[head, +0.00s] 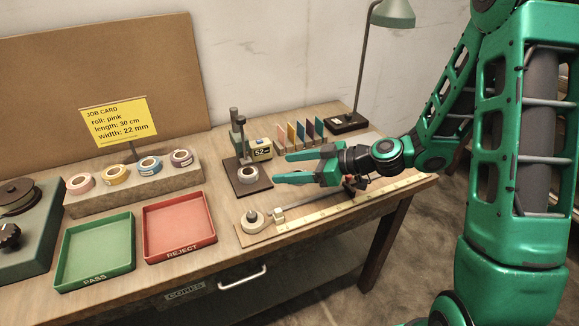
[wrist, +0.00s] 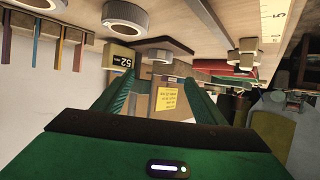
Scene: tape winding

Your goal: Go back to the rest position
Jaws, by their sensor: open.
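My gripper (head: 280,168) is in the head view over the right part of the bench, its two green fingers pointing left. The fingers are apart with nothing between them. In the wrist view the picture is upside down, and my gripper (wrist: 160,88) shows as two spread green fingers. The display (wrist: 121,60) and the yellow job card (wrist: 167,98) also show there.
A long ruler board (head: 330,208) with a round post and clamp lies along the front edge. A green PASS tray (head: 95,250), a red REJECT tray (head: 180,228), a rack of several rolls (head: 135,190) and a winder (head: 28,230) stand left. Coloured cards (head: 305,132) and a lamp (head: 393,14) stand behind.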

